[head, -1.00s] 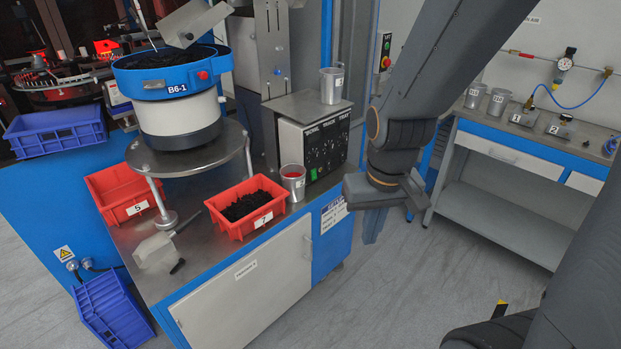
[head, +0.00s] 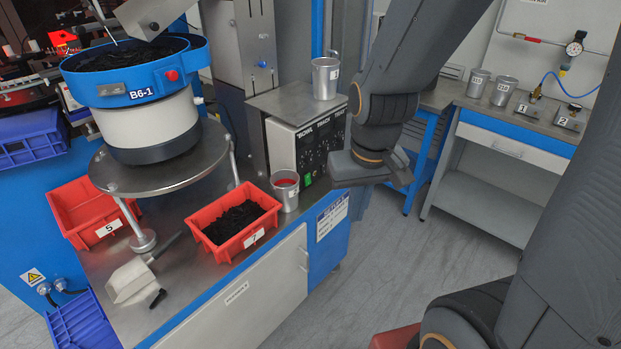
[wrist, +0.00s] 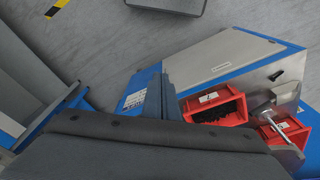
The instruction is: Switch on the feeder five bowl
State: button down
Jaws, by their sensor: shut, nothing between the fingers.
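My gripper (wrist: 160,85) is shut and empty in the wrist view, pointing towards the bench front. In the head view my wrist is right of the control box, apart from it; the fingertips are hard to make out there.
Red bins 5 (head: 75,220) and 7 (head: 215,252), a scoop (head: 132,282) and a metal cup (head: 285,192) sit on the bench. Another cup (head: 325,80) stands on the control box. A side bench (head: 500,148) is at right. Grey floor lies between.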

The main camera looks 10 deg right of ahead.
aim_at(308, 180)
jog(key=w+f+m+t+b, duration=0.2)
jog(key=w+f+m+b, duration=0.2)
jog(key=w, duration=0.9)
jog(key=w+d+f+m+t+b, duration=0.1)
jog(key=w+f+m+t+b, duration=0.2)
jog(key=w+f, duration=0.6)
jog(key=w+m+b, duration=0.1)
jog(key=w+m, duration=0.1)
jog(key=w, duration=0.2)
jog(key=shift+w+f+m+t, duration=0.2)
jog(key=shift+w+m+t, duration=0.1)
jog(key=shift+m, duration=0.1)
jog(key=x, duration=0.4)
jog(key=w+a+p+x, duration=0.1)
jog(key=x, duration=0.2)
jog(key=r+p+x, duration=0.1)
jog(key=x, duration=0.3)
jog(key=shift+w+a+f, duration=0.25)
jog(key=shift+w, duration=0.15)
jog(key=shift+w+a+f+p, duration=0.1)
jog(key=shift+w+a+p, duration=0.15)
jog(key=shift+w+p, duration=0.15)
